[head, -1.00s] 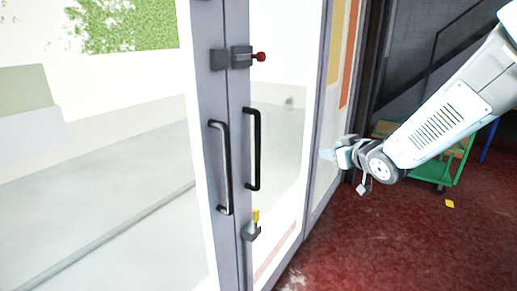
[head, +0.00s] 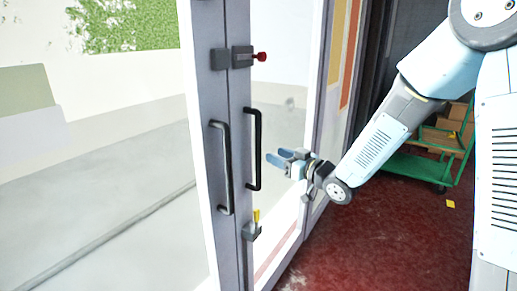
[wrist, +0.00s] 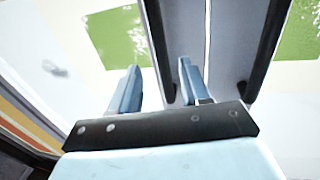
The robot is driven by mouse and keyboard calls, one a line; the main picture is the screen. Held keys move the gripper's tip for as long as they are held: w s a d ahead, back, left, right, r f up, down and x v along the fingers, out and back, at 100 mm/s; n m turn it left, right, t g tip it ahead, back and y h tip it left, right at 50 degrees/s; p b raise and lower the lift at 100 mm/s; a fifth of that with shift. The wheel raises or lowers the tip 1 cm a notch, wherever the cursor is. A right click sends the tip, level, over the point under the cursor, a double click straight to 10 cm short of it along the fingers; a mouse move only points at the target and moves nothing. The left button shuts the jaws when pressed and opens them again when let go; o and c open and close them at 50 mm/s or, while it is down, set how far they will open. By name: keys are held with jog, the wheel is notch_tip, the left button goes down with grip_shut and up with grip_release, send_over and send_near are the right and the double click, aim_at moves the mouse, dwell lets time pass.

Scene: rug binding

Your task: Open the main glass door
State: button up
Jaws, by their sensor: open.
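The main glass door (head: 221,100) stands at the left centre of the head view. Its two grey-framed leaves meet in the middle and look closed. Each leaf has a black vertical handle: the left handle (head: 221,168) and the right handle (head: 254,150). A latch with a red knob (head: 262,56) sits above the handles. A lock with a yellow piece (head: 254,222) sits below them.
A green cart (head: 420,165) with cardboard boxes stands at the back right. A small yellow item (head: 450,204) lies on the red floor (head: 390,240). The floor before the door is clear. Glass panels with orange stripes (head: 350,55) continue to the right.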

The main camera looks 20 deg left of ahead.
aim_at(258, 147)
jog(key=x, duration=0.9)
jog(key=shift+c, duration=0.2)
grip_shut()
dwell(0.3)
